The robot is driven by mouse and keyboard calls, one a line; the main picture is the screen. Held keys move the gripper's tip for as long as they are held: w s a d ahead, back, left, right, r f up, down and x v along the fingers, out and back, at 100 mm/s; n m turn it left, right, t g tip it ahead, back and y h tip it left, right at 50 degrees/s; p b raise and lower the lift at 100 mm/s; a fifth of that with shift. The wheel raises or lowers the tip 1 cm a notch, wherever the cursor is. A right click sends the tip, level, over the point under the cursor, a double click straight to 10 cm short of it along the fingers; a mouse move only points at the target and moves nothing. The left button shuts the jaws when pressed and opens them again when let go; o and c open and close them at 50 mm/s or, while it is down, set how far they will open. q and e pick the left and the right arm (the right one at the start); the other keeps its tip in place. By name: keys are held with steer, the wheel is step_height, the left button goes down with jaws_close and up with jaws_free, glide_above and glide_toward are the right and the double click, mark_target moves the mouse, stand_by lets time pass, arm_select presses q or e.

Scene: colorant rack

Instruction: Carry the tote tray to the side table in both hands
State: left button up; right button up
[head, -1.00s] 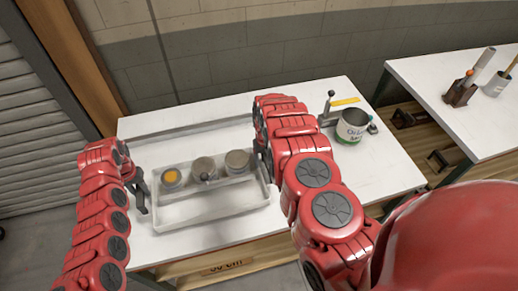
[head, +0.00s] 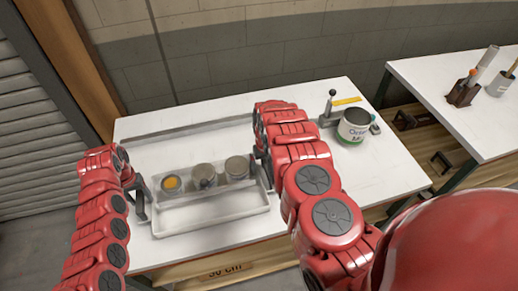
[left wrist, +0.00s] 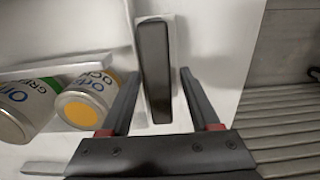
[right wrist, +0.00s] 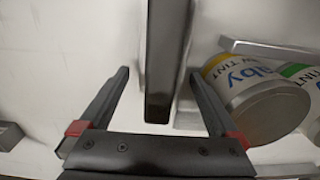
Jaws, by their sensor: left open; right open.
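The tote tray (head: 210,214) is pale and shallow and sits on the white worktable, with three cans in its back part. The left can (head: 171,185) has a yellow-orange top. My left gripper (head: 141,203) is at the tray's left end. In the left wrist view, its open fingers (left wrist: 158,73) lie either side of a dark bar-like handle (left wrist: 155,65). My right gripper is mostly hidden by its arm in the head view, at the tray's right end. In the right wrist view, its open fingers (right wrist: 159,74) flank another dark handle (right wrist: 166,55). Finger contact is not visible.
The worktable (head: 310,200) has bare top around the tray. A labelled pot (head: 354,126) and a small device with a lever (head: 330,108) stand at its back right. A second white table (head: 440,75) at right bears holders with tools. A wall is behind.

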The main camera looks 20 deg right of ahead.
arm_select(q)
steer(key=shift+r, duration=0.1)
arm_select(e)
step_height(320, 180, up, 10)
steer(key=shift+a+f, duration=0.1)
steer(key=shift+f, duration=0.05)
steer(key=shift+w+a, duration=0.15)
steer(key=shift+w, duration=0.1)
steer(key=shift+w+r, duration=0.1)
steer(key=shift+r, duration=0.6)
steer(key=shift+s+d+r, duration=0.2)
steer(key=shift+s+r, duration=0.15)
steer(key=shift+r, duration=0.1)
arm_select(q)
step_height(320, 180, up, 12)
